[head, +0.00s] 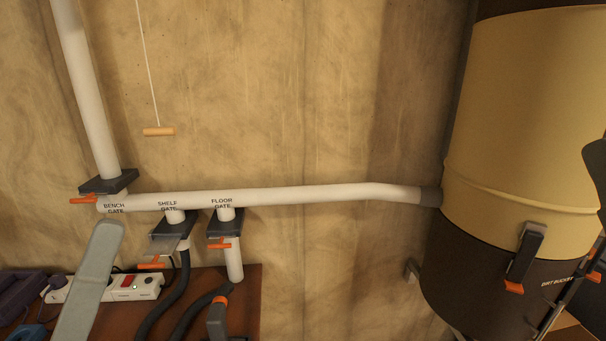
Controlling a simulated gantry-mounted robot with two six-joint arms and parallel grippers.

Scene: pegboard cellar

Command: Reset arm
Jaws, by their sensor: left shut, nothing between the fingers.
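My left gripper (106,232) is a pale grey shape reaching up from the lower left in the head view. It is shut and empty, with its tip just below the bench gate (108,182) label on the white pipe. Part of the power strip is hidden behind it. The shelf gate (172,228) has a pale plate sticking out to the lower left, with an orange handle. The floor gate (226,226) has an orange handle close under it.
A white pipe (300,193) runs along the wall to a large tan and dark drum (530,120) at right. A wooden pull handle (158,132) hangs on a cord. A power strip (126,288) and dark hoses (176,296) are over the brown bench (250,300). The wall's middle is clear.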

